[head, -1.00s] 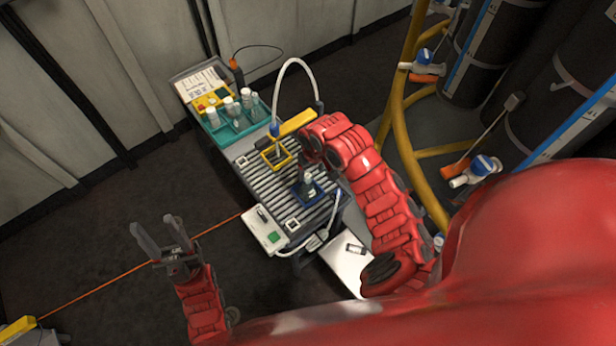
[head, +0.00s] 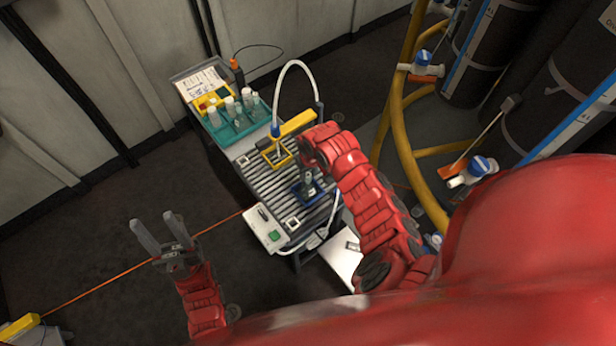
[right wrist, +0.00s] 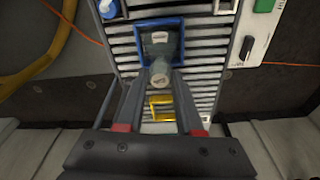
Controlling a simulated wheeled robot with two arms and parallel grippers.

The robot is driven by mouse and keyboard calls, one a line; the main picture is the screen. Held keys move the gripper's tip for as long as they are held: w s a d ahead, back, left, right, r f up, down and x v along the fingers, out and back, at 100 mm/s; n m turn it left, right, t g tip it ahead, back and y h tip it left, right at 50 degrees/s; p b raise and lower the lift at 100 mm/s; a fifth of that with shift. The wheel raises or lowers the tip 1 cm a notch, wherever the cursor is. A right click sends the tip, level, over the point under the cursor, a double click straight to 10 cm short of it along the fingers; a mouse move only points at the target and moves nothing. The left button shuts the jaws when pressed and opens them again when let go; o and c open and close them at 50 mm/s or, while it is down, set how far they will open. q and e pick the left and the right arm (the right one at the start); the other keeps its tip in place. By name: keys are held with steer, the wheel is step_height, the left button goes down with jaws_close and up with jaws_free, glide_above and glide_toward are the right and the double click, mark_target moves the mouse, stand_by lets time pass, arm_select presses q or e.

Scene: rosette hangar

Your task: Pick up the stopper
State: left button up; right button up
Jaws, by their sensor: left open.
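A pale grey stopper (right wrist: 160,73) shows in the right wrist view, on top of a grey glass vessel (right wrist: 160,40) in a blue square frame (right wrist: 180,24). The blue frame (head: 296,193) is on the ribbed rack in the head view. My right gripper (right wrist: 160,82) has its two fingers on either side of the stopper; whether they touch it I cannot tell. In the head view my right arm hides most of that gripper. My left gripper (head: 158,228) is open and empty, over the dark floor at left.
The ribbed rack (head: 268,185) also holds a yellow square frame (head: 268,158). A teal tray (head: 215,131) with several bottles stands behind it. A white hose (head: 291,66) arches over the rack. Yellow pipes (head: 398,110) and dark cylinders stand at right.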

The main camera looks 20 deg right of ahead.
mark_target(308, 174)
steer(key=shift+c, duration=1.4)
steer(key=shift+r+b, duration=0.5)
steer(key=shift+r, duration=0.25)
step_height(308, 174, up, 2)
steer(key=shift+b, duration=0.5)
steer(key=s+a+r+p, duration=0.2)
steer(key=s+r, duration=0.1)
steer(key=s, duration=0.4)
steer(key=s+a+r+p, duration=0.2)
steer(key=s+r+p, duration=0.1)
steer(key=s, duration=0.5)
steer(key=shift+s+a, duration=0.2)
